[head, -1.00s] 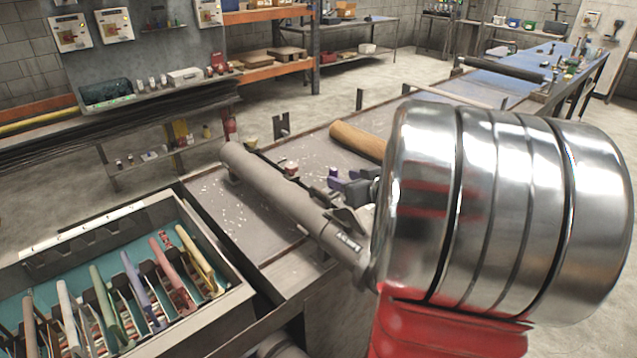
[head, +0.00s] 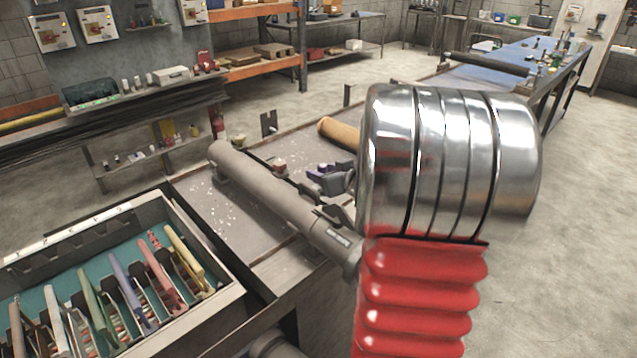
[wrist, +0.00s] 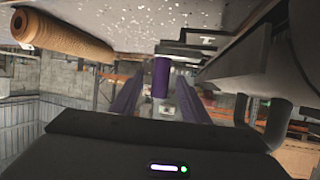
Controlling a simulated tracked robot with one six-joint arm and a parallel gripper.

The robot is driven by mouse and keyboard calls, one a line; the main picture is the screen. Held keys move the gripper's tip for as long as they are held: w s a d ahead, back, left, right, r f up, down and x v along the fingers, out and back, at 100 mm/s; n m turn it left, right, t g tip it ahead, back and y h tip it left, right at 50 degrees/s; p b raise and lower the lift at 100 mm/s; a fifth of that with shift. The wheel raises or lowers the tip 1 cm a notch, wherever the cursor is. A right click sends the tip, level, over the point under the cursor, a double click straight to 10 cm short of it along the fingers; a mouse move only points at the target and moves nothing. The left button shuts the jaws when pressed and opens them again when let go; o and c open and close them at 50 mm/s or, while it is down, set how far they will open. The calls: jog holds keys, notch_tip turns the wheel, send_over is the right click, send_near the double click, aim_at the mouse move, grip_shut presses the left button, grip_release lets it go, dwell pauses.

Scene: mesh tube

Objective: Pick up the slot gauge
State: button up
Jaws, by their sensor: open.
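My gripper (head: 318,176) is over the grey bench, its dark body partly hidden behind my arm's large metal joint. Its two purple fingers stand apart in the wrist view (wrist: 157,100), the jaws open. A purple cylinder (wrist: 161,78) shows between or just beyond the fingertips; I cannot tell its distance or whether it is part of the slot gauge. I cannot identify the slot gauge with certainty. A small red-and-white item (head: 281,165) sits on the bench left of the gripper.
A long grey tube (head: 270,195) lies along the bench in front of the gripper. A brown roll (head: 338,133) lies behind it; it also shows in the wrist view (wrist: 60,35). A teal-lined case (head: 232,290) with several coloured handles stands at front left. White flecks litter the bench.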

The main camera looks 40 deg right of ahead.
jog(key=shift+w+f, duration=0.15)
jog(key=shift+w, duration=0.25)
grip_shut()
dwell(0.6)
